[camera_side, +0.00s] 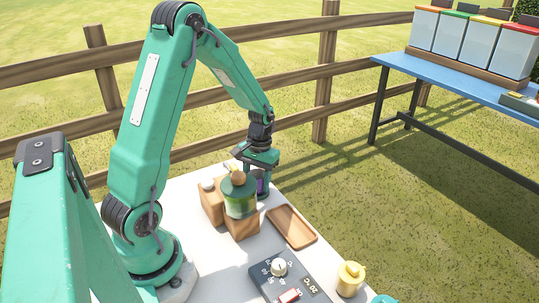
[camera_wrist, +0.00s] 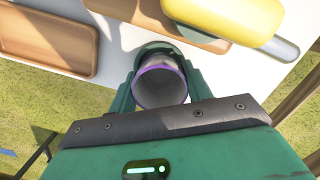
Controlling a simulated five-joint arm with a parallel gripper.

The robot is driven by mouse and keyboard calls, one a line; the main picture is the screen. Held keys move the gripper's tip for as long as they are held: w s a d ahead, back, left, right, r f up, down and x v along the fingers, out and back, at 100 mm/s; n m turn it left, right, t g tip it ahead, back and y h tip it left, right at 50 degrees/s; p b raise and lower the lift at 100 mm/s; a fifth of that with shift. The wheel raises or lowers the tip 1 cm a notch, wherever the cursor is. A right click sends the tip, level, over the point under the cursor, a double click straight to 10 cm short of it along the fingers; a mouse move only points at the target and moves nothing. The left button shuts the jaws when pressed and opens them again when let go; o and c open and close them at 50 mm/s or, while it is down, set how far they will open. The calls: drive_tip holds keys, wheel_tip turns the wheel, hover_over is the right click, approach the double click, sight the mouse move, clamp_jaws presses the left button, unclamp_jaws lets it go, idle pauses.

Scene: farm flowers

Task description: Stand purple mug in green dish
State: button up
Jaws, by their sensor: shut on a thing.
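The purple mug (camera_side: 263,185) is in the grip of my gripper (camera_side: 262,168) at the far edge of the white table, mostly hidden by my gripper and a green jar. In the wrist view the mug (camera_wrist: 160,88) shows its purple rim and grey inside between the two fingers of my gripper (camera_wrist: 162,80). I cannot tell whether its base touches the table. A teal-green thing (camera_side: 383,299) is cut off by the bottom edge of the side view; it may be the green dish, but too little shows.
A green jar (camera_side: 240,200) stands on wooden blocks (camera_side: 242,227) close beside my gripper. A wooden tray (camera_side: 291,226) lies to the right. Nearer are a dark control panel (camera_side: 272,285) and a yellow pot (camera_side: 350,279). A yellow object (camera_wrist: 235,18) shows in the wrist view.

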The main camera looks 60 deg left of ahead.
drive_tip(key=shift+f, duration=0.15)
drive_tip(key=o, duration=1)
drive_tip(key=shift+o, duration=0.2)
wheel_tip(320, 180, up, 12)
drive_tip(key=w, duration=0.1)
drive_tip(key=shift+w+a, duration=0.25)
drive_tip(key=shift+a, duration=0.1)
